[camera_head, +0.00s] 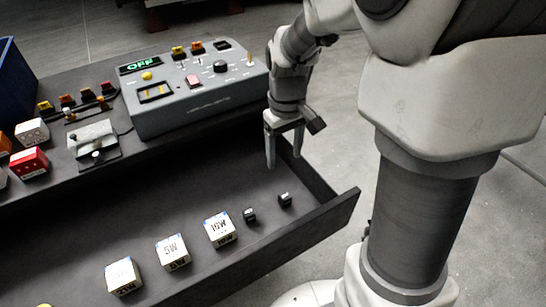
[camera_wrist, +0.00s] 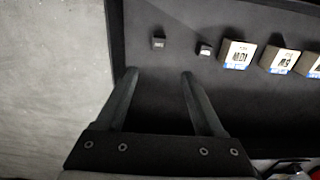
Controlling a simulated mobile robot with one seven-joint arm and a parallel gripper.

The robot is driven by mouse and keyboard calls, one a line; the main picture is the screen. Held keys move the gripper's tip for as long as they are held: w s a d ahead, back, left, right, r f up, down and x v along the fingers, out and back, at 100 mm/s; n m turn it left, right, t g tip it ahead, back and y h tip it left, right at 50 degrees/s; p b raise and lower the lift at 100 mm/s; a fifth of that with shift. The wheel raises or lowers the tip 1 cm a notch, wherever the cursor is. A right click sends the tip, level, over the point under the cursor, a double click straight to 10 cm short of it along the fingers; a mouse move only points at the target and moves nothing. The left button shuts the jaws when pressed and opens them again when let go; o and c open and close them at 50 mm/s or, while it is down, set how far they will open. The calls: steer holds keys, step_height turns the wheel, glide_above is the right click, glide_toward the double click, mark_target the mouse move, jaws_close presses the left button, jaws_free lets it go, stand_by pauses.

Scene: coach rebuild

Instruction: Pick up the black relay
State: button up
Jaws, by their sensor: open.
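Two small black blocks with light labels lie in the open drawer, and either could be the black relay. One black block (camera_head: 285,199) is nearer the drawer's right wall; it also shows in the wrist view (camera_wrist: 158,43). The other black block (camera_head: 249,215) lies beside the white boxes and shows in the wrist view (camera_wrist: 204,50). My gripper (camera_head: 284,164) is open and empty above the drawer, pointing down. In the wrist view the fingertips (camera_wrist: 159,73) stand apart, with the first block just beyond the gap between them.
White boxes (camera_head: 219,229) stand in a row in the drawer (camera_head: 341,212), left of the black blocks. A grey control box (camera_head: 193,91) with a green OFF display sits on the bench behind. The drawer floor behind the boxes is clear.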

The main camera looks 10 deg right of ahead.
steer(key=b, duration=0.3)
glide_above(284, 195)
step_height(284, 195, down, 10)
steer(key=shift+w+a+f, duration=0.1)
steer(key=shift+w+f, duration=0.05)
steer(key=shift+f, duration=0.1)
steer(key=shift+d+f+b, duration=0.2)
steer(key=shift+f+b, duration=1.4)
steer(key=shift+f, duration=1.05)
steer(key=shift+c, duration=0.3)
steer(key=shift+r, duration=0.1)
jaws_close()
